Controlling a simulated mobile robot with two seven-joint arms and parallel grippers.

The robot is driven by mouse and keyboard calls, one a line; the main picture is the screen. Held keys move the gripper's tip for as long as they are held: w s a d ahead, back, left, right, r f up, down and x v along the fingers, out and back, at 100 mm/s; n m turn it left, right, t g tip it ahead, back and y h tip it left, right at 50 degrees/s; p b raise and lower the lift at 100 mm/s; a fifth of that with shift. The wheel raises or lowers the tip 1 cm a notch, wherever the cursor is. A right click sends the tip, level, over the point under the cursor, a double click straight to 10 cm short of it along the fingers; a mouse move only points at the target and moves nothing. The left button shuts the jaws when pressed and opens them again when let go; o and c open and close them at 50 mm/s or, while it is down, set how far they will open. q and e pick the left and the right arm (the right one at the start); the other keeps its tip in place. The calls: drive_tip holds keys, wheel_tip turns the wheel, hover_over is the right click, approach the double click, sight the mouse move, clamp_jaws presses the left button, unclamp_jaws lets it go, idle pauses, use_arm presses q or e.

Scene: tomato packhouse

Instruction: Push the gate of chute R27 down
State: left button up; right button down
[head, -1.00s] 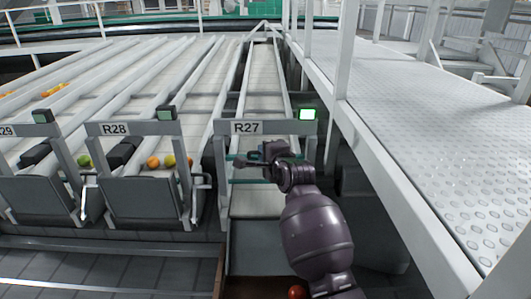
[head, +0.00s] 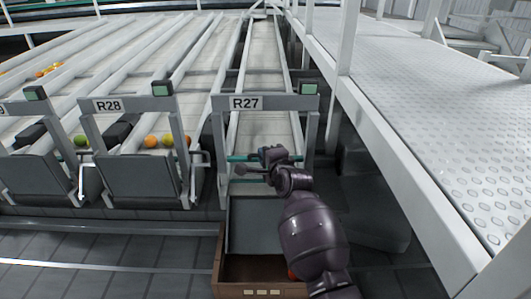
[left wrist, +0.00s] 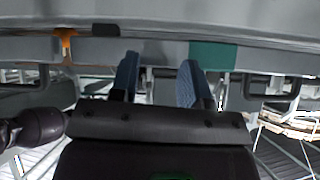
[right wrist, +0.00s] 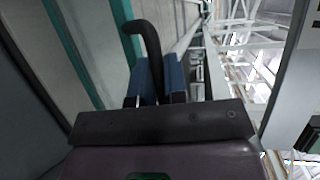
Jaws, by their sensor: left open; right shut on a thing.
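Chute R27 stands in the middle of the head view, with its label (head: 246,103) on the grey crossbar. Below, a teal strip (head: 238,158) crosses the chute mouth, and a plain grey plate (head: 255,222) slopes to a brown crate (head: 247,292). I cannot clearly tell the gate's position. My right gripper (head: 262,165) is at the chute mouth. In the right wrist view, its blue fingers (right wrist: 158,85) are shut around a black bent bar (right wrist: 148,38). My left gripper (left wrist: 158,82) is open and empty in its wrist view, outside the head view.
Chute R28 (head: 140,180) on the left has a raised grey panel with fruit behind it. A red tomato (head: 291,273) shows in the crate, partly behind my right arm. A white-railed walkway (head: 440,130) runs along the right. Grey floor (head: 100,270) is clear at lower left.

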drive_tip(key=c, duration=1.2)
unclamp_jaws()
drive_tip(key=shift+f, duration=0.5)
drive_tip(key=shift+c, duration=0.2)
drive_tip(key=shift+o, duration=0.3)
drive_tip(key=shift+r, duration=0.15)
drive_tip(key=shift+r, duration=0.1)
drive_tip(key=p+v, duration=0.3)
drive_tip(key=v, duration=0.8)
drive_tip(key=shift+w, duration=0.1)
